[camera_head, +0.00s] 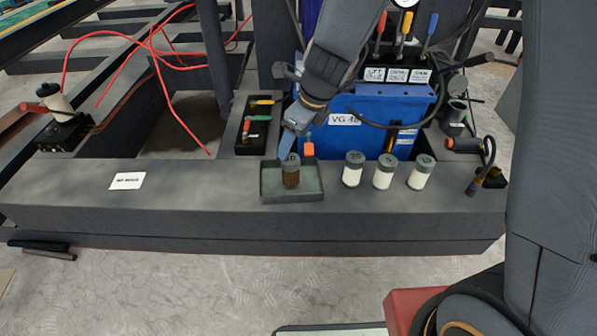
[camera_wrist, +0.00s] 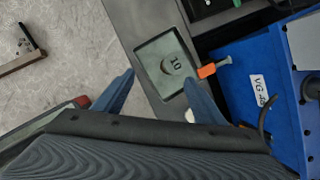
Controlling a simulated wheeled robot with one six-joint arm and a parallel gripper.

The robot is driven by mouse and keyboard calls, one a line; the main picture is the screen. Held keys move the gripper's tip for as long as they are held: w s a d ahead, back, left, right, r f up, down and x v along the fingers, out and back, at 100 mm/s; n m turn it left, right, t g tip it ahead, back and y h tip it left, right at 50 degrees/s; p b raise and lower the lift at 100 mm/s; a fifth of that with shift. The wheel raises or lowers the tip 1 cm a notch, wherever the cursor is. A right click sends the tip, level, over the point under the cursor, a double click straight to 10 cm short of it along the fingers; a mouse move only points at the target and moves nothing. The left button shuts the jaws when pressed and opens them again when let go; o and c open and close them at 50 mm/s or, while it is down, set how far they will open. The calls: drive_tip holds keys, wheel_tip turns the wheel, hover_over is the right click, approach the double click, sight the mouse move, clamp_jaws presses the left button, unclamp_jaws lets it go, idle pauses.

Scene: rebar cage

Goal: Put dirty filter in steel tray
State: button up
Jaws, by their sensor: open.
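The dirty filter (camera_head: 290,176) is a brown cylinder with a grey cap. It stands upright inside the steel tray (camera_head: 313,196), a shallow grey-green tray on the dark beam. In the wrist view the filter's cap (camera_wrist: 171,66), marked 10, shows inside the tray (camera_wrist: 150,52). My gripper (camera_head: 288,150) is just above and behind the filter in the head view. Its blue fingers are spread apart in the wrist view (camera_wrist: 160,85), with nothing between them, and the filter lies beyond the fingertips.
Several white filters with grey caps (camera_head: 383,174) stand on the beam right of the tray. A blue unit (camera_head: 360,128) with an orange-tipped part stands behind. A black tool tray (camera_head: 256,128) lies behind left. The beam left of the tray is clear around a white label (camera_head: 127,181).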

drive_tip(key=s+r+n+g+h, duration=0.1)
drive_tip(key=s+r+n, duration=0.2)
drive_tip(key=s+n, duration=0.9)
drive_tip(key=s+r+n+g+h, duration=0.1)
drive_tip(key=s+r+n, duration=0.3)
drive_tip(key=s+n, duration=0.9)
drive_tip(key=n+g, duration=0.1)
drive_tip(key=n, duration=0.5)
drive_tip(key=shift+d, duration=0.15)
drive_tip(key=shift+s, duration=0.1)
drive_tip(key=d+r+m+p, duration=0.3)
drive_tip(key=d+r+p, duration=0.6)
drive_tip(key=r+p, duration=0.3)
drive_tip(key=d+r+m+h+p, duration=0.1)
drive_tip(key=d+r+m+p, duration=0.2)
drive_tip(key=d+r+p, duration=0.6)
drive_tip(key=shift+s+d+r+p, duration=0.35)
drive_tip(key=shift+r+p, duration=1.15)
drive_tip(key=shift+p, duration=1.2)
drive_tip(key=shift+w, duration=0.1)
